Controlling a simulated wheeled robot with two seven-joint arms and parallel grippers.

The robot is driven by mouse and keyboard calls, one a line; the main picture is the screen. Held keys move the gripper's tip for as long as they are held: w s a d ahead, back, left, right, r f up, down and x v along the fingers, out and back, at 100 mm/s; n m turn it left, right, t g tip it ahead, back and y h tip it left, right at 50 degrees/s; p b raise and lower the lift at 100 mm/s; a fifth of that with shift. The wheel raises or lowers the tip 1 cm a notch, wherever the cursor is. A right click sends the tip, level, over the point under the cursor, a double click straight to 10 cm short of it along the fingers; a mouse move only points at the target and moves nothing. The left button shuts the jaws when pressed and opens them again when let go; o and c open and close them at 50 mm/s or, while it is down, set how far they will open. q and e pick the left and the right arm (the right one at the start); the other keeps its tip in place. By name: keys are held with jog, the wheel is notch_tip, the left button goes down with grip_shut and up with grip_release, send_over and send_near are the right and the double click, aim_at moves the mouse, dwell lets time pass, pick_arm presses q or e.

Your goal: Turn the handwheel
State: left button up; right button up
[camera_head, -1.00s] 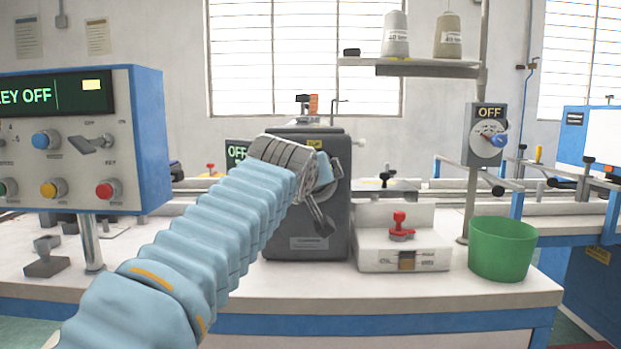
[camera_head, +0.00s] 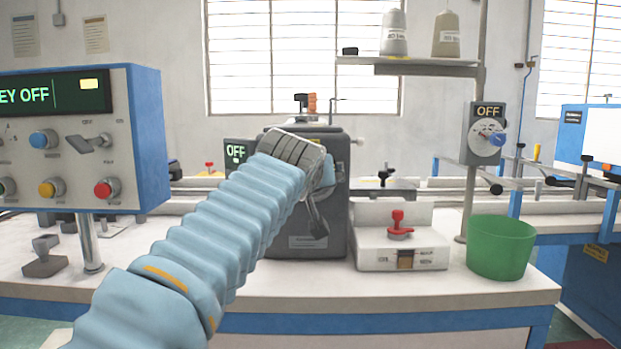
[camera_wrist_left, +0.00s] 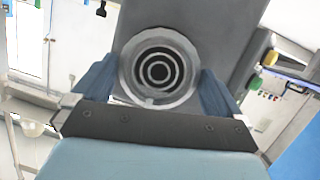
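The handwheel (camera_wrist_left: 157,68) is a round grey metal wheel with dark concentric rings, on the side of the dark grey machine housing (camera_head: 335,225). In the left wrist view it sits between the two blue fingers of my left gripper (camera_wrist_left: 158,85), whose inner faces meet its rim on both sides. In the head view my left arm reaches from the lower left to the housing, and the left gripper (camera_head: 322,190) is at its front; my own arm hides most of the wheel. My right gripper is not in view.
Right of the housing are a white block with a red clamp (camera_head: 399,232), a green bin (camera_head: 500,248) and a dial box (camera_head: 487,135) reading "OFF". The bench front (camera_head: 400,295) is mostly clear.

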pick_arm(q)
jog(key=b+v, duration=0.5)
jog(key=v, duration=0.8)
jog(key=shift+s, duration=0.4)
jog(key=shift+a, duration=0.1)
